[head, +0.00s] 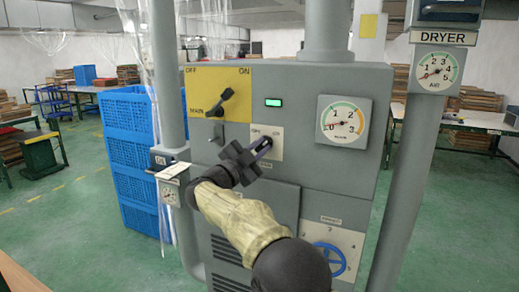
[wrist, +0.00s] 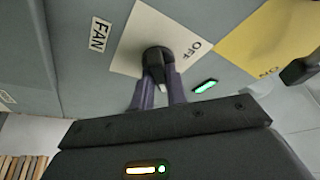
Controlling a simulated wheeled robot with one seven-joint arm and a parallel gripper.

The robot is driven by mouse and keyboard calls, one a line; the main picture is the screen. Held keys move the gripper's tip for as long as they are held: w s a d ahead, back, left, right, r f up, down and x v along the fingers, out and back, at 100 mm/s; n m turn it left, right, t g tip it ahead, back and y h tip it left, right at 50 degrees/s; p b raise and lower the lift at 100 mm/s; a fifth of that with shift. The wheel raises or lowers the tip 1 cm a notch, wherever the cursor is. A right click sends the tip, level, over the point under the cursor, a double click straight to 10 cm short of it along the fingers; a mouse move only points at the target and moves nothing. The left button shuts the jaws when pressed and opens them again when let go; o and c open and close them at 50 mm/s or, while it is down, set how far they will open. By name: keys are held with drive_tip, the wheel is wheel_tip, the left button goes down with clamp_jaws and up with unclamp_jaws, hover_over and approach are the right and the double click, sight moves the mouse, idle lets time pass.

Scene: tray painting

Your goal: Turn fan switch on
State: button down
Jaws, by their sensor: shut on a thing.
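The fan switch is a black rotary knob (wrist: 157,56) on a white plate (wrist: 150,30) marked OFF, with a FAN label (wrist: 99,35) beside it in the wrist view. In the head view the white plate (head: 274,151) sits on the grey cabinet front, below the green light. My gripper (wrist: 160,82) is shut on the knob, one finger on each side. In the head view my gripper (head: 263,147) reaches the plate and hides most of the knob. Which mark the knob points to is hard to tell.
Blue crates (head: 132,150) stand left. A grey post with a dryer gauge (head: 436,73) stands right.

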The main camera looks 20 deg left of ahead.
drive_tip(key=shift+f, duration=0.1)
drive_tip(key=c, duration=1.4)
unclamp_jaws()
drive_tip(key=b+v, duration=0.3)
drive_tip(key=v, duration=1.4)
drive_tip(key=shift+s, duration=0.2)
drive_tip(key=shift+a, duration=0.1)
